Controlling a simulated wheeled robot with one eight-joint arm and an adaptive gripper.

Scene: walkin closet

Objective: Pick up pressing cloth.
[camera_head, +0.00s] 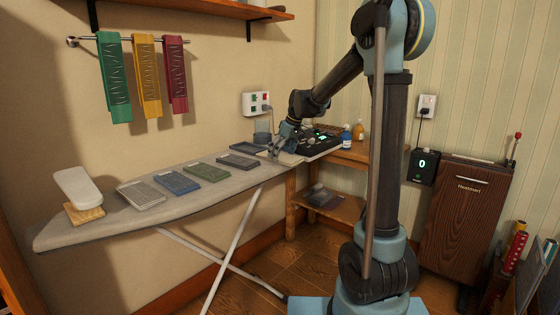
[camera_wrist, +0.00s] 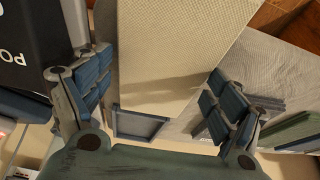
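A cream woven cloth (camera_wrist: 175,50), which looks like the pressing cloth, lies between the spread fingers of my gripper (camera_wrist: 155,100) in the wrist view. My gripper is open, and I cannot tell whether either finger touches the cloth. In the head view my gripper (camera_head: 281,147) is low over the far right end of the ironing board (camera_head: 110,222). A pale patch of the cloth (camera_head: 289,159) shows just below it there, partly hidden by the gripper.
A dark tray (camera_head: 246,148) is near my gripper. A black device (camera_head: 318,144) and bottles (camera_head: 346,137) stand on the wooden table to the right.

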